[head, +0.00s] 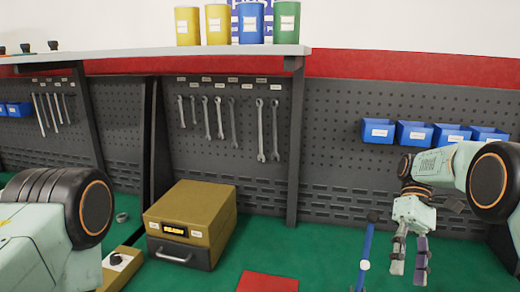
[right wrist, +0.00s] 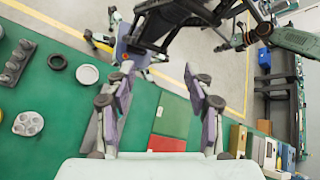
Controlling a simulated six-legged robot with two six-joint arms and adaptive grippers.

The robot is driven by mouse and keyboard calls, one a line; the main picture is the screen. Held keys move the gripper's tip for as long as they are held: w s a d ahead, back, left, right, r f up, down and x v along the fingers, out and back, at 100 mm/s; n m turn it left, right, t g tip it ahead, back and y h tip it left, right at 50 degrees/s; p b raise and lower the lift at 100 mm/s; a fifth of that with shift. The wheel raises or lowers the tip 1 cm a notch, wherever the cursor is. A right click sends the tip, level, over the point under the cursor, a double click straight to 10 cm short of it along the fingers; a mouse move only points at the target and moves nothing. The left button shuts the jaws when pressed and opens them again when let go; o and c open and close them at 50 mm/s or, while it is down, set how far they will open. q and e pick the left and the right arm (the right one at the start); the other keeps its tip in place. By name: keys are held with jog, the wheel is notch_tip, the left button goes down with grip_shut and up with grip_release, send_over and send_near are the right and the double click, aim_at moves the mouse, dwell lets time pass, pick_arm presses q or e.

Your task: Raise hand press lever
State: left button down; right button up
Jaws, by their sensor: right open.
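The hand press lever appears to be the blue bar (head: 366,250) with a black knob on top, standing nearly upright at the lower right of the head view. Its lower end is cut off by the frame edge. My right gripper (head: 409,272) is just to the right of the bar, fingers pointing down, open and empty, apart from the bar in this view. In the right wrist view its two fingers (right wrist: 160,103) are spread wide with green table between them. I cannot clearly make out the lever there. My left gripper is not in view; only part of my left arm shows.
A yellow-brown box (head: 192,213) with a dark drawer stands on the green table (head: 315,262). A red mat (head: 267,282) lies at the front. Blue bins (head: 414,132) hang on the pegboard behind my right arm. A white dish (right wrist: 88,74) and black ring (right wrist: 57,61) lie left.

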jog(key=s+a+f+m+t+h, duration=0.1)
jog(key=s+a+f+t, duration=0.1)
jog(key=s+f, duration=0.5)
jog(key=s+a+f+m+t+h, duration=0.1)
jog(key=s+f, duration=0.2)
jog(key=f, duration=0.9)
jog(key=s+a+f+m+t+h, duration=0.1)
jog(key=s+a+f+t, duration=0.1)
jog(key=s+f, duration=0.5)
jog(key=s+a+t+h, duration=0.15)
jog(key=s+t, duration=0.35)
jog(key=s, duration=0.8)
pick_arm(q)
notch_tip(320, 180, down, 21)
jog(key=b, duration=2)
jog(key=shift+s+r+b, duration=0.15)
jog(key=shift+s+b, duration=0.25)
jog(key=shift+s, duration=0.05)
pick_arm(e)
notch_tip(320, 180, down, 21)
jog(key=shift+s+d+m, duration=0.15)
jog(key=shift+s+m, duration=0.1)
jog(key=shift+m, duration=0.05)
